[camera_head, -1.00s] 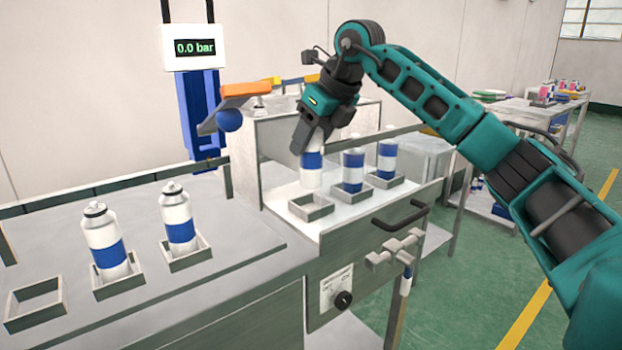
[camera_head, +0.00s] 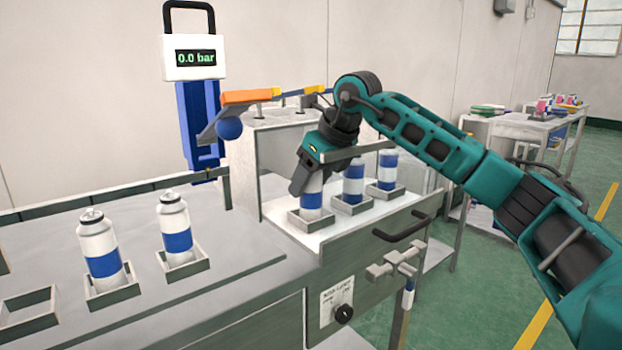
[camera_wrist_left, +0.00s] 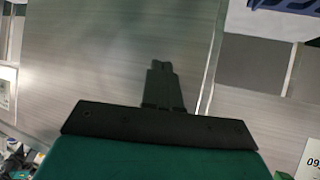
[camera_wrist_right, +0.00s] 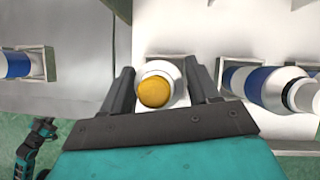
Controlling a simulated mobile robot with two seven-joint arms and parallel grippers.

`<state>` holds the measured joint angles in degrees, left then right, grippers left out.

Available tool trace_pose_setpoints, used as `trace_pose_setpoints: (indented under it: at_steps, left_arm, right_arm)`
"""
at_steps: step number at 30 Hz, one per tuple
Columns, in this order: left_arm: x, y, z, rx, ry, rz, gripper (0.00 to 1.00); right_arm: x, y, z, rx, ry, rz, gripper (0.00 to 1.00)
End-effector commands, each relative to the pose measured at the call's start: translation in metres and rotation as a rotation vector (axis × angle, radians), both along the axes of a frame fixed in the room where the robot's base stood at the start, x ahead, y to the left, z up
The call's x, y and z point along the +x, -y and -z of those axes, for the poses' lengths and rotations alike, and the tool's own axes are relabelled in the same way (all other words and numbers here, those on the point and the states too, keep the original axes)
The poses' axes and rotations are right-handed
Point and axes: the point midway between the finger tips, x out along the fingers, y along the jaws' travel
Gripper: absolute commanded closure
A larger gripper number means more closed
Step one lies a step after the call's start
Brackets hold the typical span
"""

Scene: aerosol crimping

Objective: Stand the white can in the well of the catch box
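The white can (camera_head: 312,197) with a blue band stands upright, its lower end inside a square metal well (camera_head: 312,222) on the white deck of the catch box (camera_head: 285,228). My right gripper (camera_head: 305,180) reaches down over it and hides its upper part. In the right wrist view the fingers of the right gripper (camera_wrist_right: 160,85) lie on both sides of the can's round top, which has a yellow-orange centre (camera_wrist_right: 154,92). My left gripper (camera_wrist_left: 162,75) shows only in the left wrist view, fingers together and empty, above a grey surface.
Two similar cans (camera_head: 353,180) (camera_head: 387,170) stand in wells beside it. Two more (camera_head: 101,250) (camera_head: 177,232) stand in holders on the left bench, next to an empty holder (camera_head: 28,317). A gauge (camera_head: 194,58) reads 0.0 bar. An orange lever (camera_head: 252,96) is behind.

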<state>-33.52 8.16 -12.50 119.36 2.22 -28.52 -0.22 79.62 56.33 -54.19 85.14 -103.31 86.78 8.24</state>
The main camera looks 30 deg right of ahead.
Motion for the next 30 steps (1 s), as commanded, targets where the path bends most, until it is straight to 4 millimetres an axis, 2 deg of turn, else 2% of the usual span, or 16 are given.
trace_pose_setpoints:
  at_steps: [1,5,14,17,24,30]
  left_arm:
    - [0.000,0.000,0.000,0.001,0.000,0.001,1.00]
    - [0.000,-0.001,0.000,0.004,0.000,0.004,1.00]
    - [-0.001,-0.001,-0.002,0.006,0.001,0.005,1.00]
    - [-0.001,-0.001,-0.005,0.006,0.005,0.004,1.00]
    - [-0.003,-0.003,-0.012,0.007,0.001,0.001,1.00]
    - [-0.004,-0.004,-0.018,0.010,-0.002,0.000,1.00]
  right_arm:
    - [0.000,0.000,0.000,0.000,0.000,0.000,0.35]
    - [0.000,0.000,0.000,0.000,0.000,0.000,0.24]
    - [-0.001,0.000,-0.005,-0.001,0.001,0.001,0.24]
    - [-0.006,0.002,-0.017,0.000,0.003,0.001,0.24]
    - [-0.031,0.010,-0.062,-0.001,0.004,0.002,0.24]
    - [-0.048,0.014,-0.093,0.000,0.003,0.001,0.24]
